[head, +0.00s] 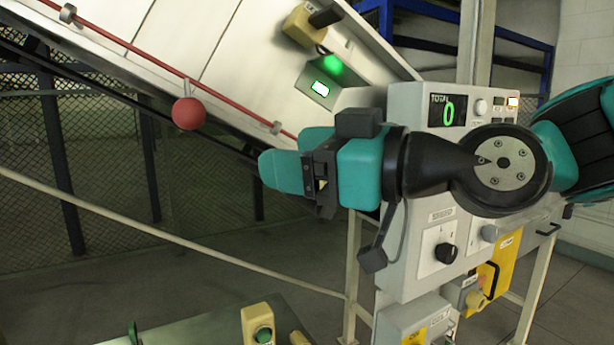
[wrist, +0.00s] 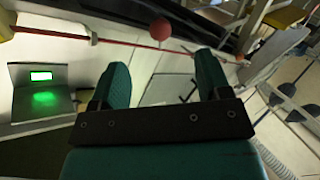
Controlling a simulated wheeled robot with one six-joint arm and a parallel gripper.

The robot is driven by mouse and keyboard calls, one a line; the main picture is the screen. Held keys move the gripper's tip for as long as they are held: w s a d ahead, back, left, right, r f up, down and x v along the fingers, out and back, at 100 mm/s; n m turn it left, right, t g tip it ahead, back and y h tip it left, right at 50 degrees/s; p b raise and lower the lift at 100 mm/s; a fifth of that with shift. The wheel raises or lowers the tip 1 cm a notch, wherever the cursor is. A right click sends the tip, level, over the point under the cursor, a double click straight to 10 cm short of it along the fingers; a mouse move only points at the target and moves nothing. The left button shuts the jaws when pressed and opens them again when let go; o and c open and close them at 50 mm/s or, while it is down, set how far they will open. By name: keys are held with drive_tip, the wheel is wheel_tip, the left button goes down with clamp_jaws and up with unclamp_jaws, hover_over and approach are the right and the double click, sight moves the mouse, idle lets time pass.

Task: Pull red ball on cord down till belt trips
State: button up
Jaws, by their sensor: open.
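The red ball (head: 188,113) hangs on a short cord from the red pull line (head: 130,47) along the side of the sloping conveyor. My gripper (head: 275,172) is to the right of the ball and a little lower in the head view, apart from it. In the wrist view, my gripper (wrist: 160,80) is open with nothing between its two teal fingers. The ball also shows there (wrist: 160,29), beyond the fingertips, between them across the picture. The red line (wrist: 120,42) runs across that view. A green lamp (head: 333,64) glows on the conveyor side.
A grey control box (head: 405,268) with a display reading 0 stands behind my arm. A pale rail (head: 150,230) slopes across the lower left. A panel with a green button (head: 262,335) is at the bottom. Open floor shows below the ball.

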drive_tip(key=shift+s+d, duration=0.2)
drive_tip(key=shift+d, duration=0.2)
